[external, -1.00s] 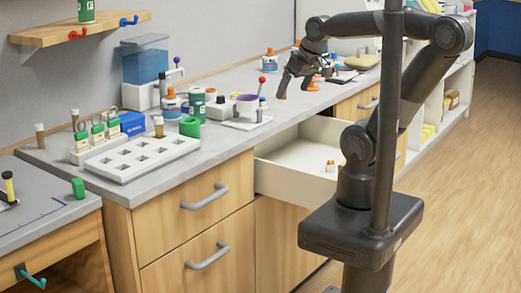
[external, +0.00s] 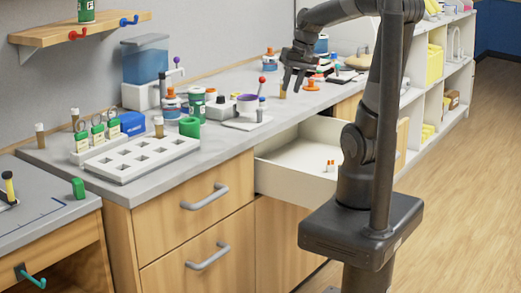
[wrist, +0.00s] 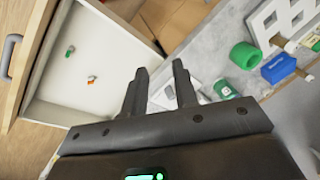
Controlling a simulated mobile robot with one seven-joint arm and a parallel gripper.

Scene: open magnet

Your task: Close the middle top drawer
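The middle top drawer (external: 268,180) is pulled out from the cabinet, with its white inside showing. A small orange-and-white item (external: 330,165) lies in it. My arm and column hide the drawer's right part. In the wrist view the drawer (wrist: 68,112) is at the left, holding small green and orange items. My gripper (external: 293,88) points down over the counter behind the drawer, apart from it. In the wrist view my gripper (wrist: 160,68) has its two fingers spread with nothing held between them.
A small tan vial (external: 283,94) stands close to my gripper in the external picture. Floor to the right is clear.

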